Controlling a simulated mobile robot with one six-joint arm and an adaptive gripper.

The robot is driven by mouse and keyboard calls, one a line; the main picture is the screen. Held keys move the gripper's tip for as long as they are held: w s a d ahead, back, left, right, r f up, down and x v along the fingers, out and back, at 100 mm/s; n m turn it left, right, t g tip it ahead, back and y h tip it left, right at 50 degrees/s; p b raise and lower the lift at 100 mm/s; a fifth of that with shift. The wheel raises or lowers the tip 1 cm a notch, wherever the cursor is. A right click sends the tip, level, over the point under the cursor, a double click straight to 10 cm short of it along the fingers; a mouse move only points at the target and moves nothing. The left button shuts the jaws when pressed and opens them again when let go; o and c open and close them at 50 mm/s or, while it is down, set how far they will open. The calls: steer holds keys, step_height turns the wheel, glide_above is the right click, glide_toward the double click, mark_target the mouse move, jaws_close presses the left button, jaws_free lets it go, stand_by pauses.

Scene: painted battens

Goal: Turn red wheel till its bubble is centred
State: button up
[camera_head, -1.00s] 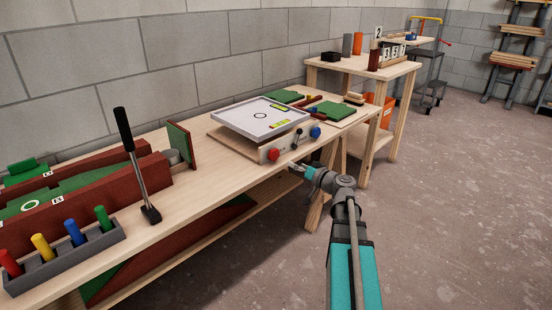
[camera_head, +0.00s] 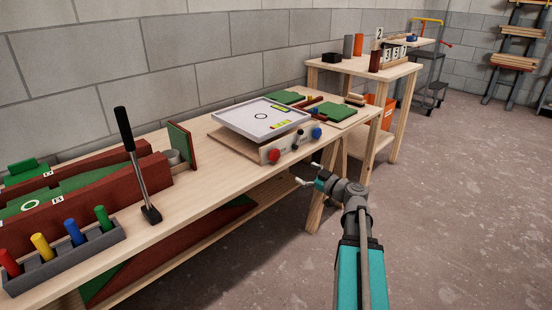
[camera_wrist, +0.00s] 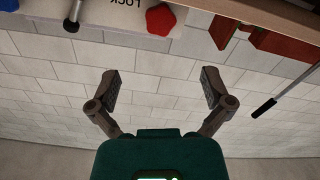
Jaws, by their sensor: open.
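The red wheel (camera_head: 273,155) sits on the front left of the levelling box (camera_head: 250,150), and it also shows at the top of the wrist view (camera_wrist: 160,20). A white tilting plate (camera_head: 240,118) with a round ring mark tops the box. Two yellow-green vials (camera_head: 281,123) lie on the plate; their bubbles are too small to place. My gripper (camera_head: 306,174) is open and empty in front of the bench, right of and below the red wheel, apart from it. In the wrist view the open fingers (camera_wrist: 160,86) have nothing between them.
A blue wheel (camera_head: 316,132) and a black-knobbed lever (camera_head: 296,146) sit on the same box front. Left along the bench (camera_head: 205,195) stand a tall black-handled lever (camera_head: 126,130) and a rack of coloured pegs (camera_head: 65,260). The floor right of my arm is clear.

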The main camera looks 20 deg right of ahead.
mark_target(276, 158)
steer(key=x, duration=1.4)
steer(key=shift+s, duration=0.1)
steer(key=c, duration=1.1)
steer(key=shift+m, duration=1.5)
steer(key=o, duration=1.1)
